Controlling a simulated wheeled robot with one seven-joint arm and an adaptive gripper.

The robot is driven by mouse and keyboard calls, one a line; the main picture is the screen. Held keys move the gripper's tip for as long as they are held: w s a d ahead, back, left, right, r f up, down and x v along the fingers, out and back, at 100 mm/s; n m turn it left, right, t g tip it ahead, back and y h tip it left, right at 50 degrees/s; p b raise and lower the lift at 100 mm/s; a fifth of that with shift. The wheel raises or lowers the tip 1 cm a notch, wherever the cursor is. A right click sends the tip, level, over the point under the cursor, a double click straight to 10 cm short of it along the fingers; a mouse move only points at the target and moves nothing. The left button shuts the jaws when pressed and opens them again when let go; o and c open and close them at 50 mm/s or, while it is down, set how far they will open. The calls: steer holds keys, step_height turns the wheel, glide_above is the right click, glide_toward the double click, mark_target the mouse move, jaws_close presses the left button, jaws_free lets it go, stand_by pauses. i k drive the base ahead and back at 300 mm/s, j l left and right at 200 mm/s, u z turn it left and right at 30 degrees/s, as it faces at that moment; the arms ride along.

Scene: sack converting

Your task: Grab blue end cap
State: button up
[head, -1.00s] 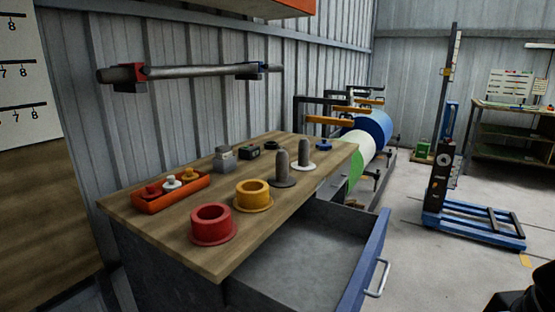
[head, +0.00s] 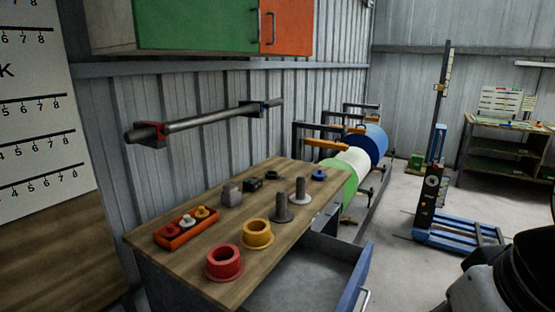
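The blue end cap (head: 319,174) is a small, low, round piece with a raised middle. It sits at the far end of the wooden workbench top (head: 205,208), near the rolls. Nothing covers it. Part of my arm shows at the lower right edge, well apart from the bench. My gripper is not in view.
Two grey spindles on round bases (head: 301,192), a yellow flanged ring (head: 257,234), a red flanged ring (head: 224,262) and an orange tray (head: 172,238) share the bench. An open drawer (head: 315,274) juts out in front. A bar (head: 205,119) hangs on the wall above.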

mark_target(319, 175)
steer(key=k+l, duration=0.25)
steer(key=i+l+u, duration=0.1)
steer(key=i+l, duration=0.25)
steer(key=i+l+u, duration=0.1)
steer(key=i+l, duration=0.3)
steer(key=i, duration=0.15)
steer(key=i+l+u, duration=0.1)
steer(key=i+l, duration=0.3)
steer(key=i+l+u, duration=0.1)
steer(key=i+l, duration=0.35)
steer(key=i+l+u, duration=0.1)
steer(key=i+l, duration=0.3)
steer(key=i+l+u, duration=0.1)
steer(key=i+l, duration=0.25)
steer(key=l, duration=0.3)
steer(key=i+l+u, duration=0.1)
steer(key=i+l, duration=0.3)
steer(key=l, duration=0.15)
steer(key=i+l+u, duration=0.1)
steer(key=i+l, duration=0.2)
steer(key=l, duration=0.25)
